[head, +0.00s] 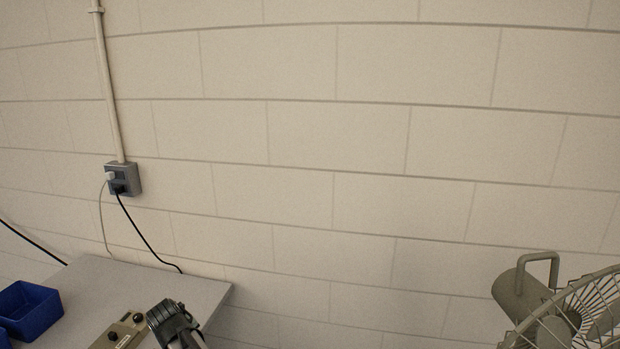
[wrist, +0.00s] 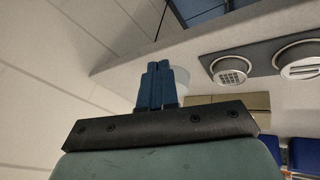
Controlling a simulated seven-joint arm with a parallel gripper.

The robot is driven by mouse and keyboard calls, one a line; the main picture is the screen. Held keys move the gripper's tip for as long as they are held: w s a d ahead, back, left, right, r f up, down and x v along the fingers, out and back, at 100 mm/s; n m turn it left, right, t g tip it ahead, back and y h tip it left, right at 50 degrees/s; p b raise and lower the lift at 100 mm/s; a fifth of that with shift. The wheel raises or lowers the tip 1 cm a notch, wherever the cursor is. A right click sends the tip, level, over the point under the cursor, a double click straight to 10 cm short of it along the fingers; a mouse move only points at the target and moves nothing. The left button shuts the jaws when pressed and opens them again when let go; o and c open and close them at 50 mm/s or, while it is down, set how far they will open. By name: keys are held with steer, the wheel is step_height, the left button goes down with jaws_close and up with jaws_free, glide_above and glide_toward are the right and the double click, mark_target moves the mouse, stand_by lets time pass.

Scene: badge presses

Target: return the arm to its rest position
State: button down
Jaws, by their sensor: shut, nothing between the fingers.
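My gripper (wrist: 158,68) shows in the wrist view. Its two blue fingers are shut against each other, with nothing between them, in front of a dark bar and a green-grey body. Past the fingertips are a pale surface and the wall. I cannot make out my gripper for sure in the head view. No marker of a rest position shows in either view.
In the head view, a grey table (head: 95,285) holds a blue bin (head: 29,309), a beige device (head: 120,332) and a dark ribbed object (head: 172,322). A wall socket (head: 123,179) hangs behind. A caged fan (head: 560,315) stands right. Between table and fan shows bare wall.

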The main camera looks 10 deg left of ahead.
steer(key=w+d+f+m+g+h, duration=0.1)
steer(key=w+d+f+m, duration=0.2)
steer(key=d, duration=0.9)
steer(key=w+d+f+m+h, duration=0.1)
steer(key=w+d+f, duration=0.35)
steer(key=d, duration=0.65)
steer(key=w+d+f+m+g+h, duration=0.15)
steer(key=d+f, duration=0.25)
steer(key=d, duration=0.8)
steer(key=s+d+f+m+g, duration=0.1)
steer(key=s+d+f+m, duration=0.1)
steer(key=d, duration=0.7)
steer(key=s+d+f+m+g, duration=0.1)
steer(key=s+d+f+m, duration=0.15)
steer(key=d, duration=0.65)
steer(key=s+d+f+m, duration=0.2)
steer(key=s+d, duration=0.1)
steer(key=d, duration=0.6)
steer(key=s+d+f+g, duration=0.1)
steer(key=s+f+g, duration=0.1)
steer(key=s+f, duration=0.5)
steer(key=s+d+f+g, duration=0.1)
steer(key=s+f+g, duration=0.2)
steer(key=s+f, duration=0.4)
steer(key=s+d+f+m+g+y, duration=0.1)
steer(key=s+f, duration=0.6)
steer(key=s, duration=1)
steer(key=shift+s+f+g, duration=0.2)
steer(key=shift+s+g, duration=0.05)
steer(key=shift+g, duration=0.5)
